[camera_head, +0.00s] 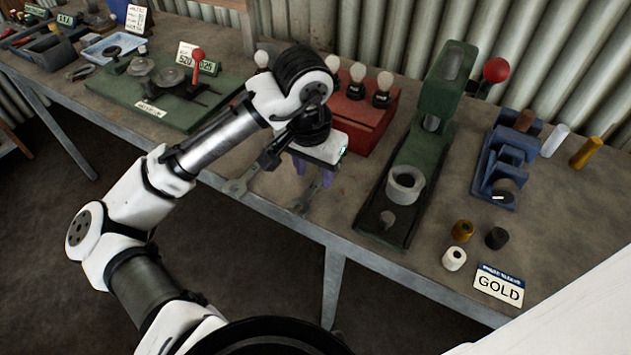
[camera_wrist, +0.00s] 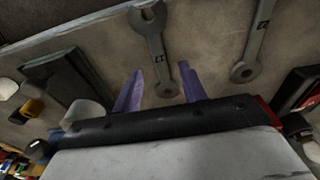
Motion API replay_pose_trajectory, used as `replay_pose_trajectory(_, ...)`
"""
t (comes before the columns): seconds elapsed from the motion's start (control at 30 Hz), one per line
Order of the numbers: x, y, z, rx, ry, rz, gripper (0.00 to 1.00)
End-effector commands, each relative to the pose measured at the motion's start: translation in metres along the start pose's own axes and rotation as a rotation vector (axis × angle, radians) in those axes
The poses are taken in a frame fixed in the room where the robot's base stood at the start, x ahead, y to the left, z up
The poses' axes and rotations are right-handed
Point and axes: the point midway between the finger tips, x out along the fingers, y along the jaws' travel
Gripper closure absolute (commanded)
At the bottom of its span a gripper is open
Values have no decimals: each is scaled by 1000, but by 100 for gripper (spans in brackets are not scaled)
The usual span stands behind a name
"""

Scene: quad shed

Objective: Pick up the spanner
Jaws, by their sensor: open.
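Two grey metal spanners lie near the front edge of the workbench (camera_head: 440,262). One spanner (camera_head: 308,197) lies below my gripper (camera_head: 314,174); in the wrist view this spanner (camera_wrist: 155,45) has its open jaw at the top and its smaller end by the fingertips. The other spanner (camera_head: 238,187) lies to the left in the head view; in the wrist view this second spanner (camera_wrist: 252,45) is off to the right. My gripper (camera_wrist: 161,88) is open, with purple fingers either side of the nearer spanner's small end. Nothing is held.
A red box with several bulb-like knobs (camera_head: 365,125) stands behind my gripper. A green press (camera_head: 440,125) stands to the right, and a green plate fixture (camera_head: 170,95) to the left. Small cylinders and a GOLD card (camera_head: 498,287) lie farther right.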

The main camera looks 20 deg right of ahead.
Motion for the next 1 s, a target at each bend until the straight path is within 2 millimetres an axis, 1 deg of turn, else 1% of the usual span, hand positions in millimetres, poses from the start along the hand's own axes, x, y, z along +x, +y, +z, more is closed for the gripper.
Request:
replay_pose_trajectory(0.1,16,-1,0,0,-1,0,58)
replay_pose_trajectory(0.23,25,0,0,0,0,0,58)
replay_pose_trajectory(0.83,29,0,0,1,1,2,58)
replay_pose_trajectory(1.0,29,0,0,1,1,1,80)
